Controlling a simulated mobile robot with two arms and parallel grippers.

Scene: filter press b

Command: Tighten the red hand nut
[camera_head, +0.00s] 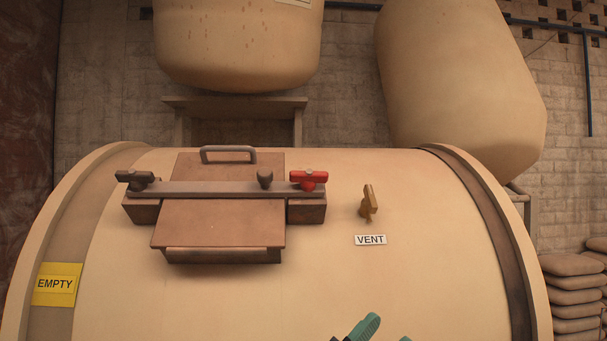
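The red hand nut (309,179) sits at the right end of a grey clamp bar (220,188) on the tank's hatch. It is a winged knob, turned roughly along the bar. The bar lies across a brown hatch cover (222,222) with a grey handle (228,150). A dark hand nut (136,178) sits at the bar's left end. Two teal fingertips of my gripper, seemingly the right one (386,331), show at the bottom edge, apart and with nothing seen between them. They are well below the red nut. The rest of that gripper is cut off. My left gripper is not seen.
A dark knob (265,178) stands on the bar just left of the red nut. A brass vent valve (368,202) sticks up to its right, above a VENT label (370,239). The tank surface (400,285) below is clear.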

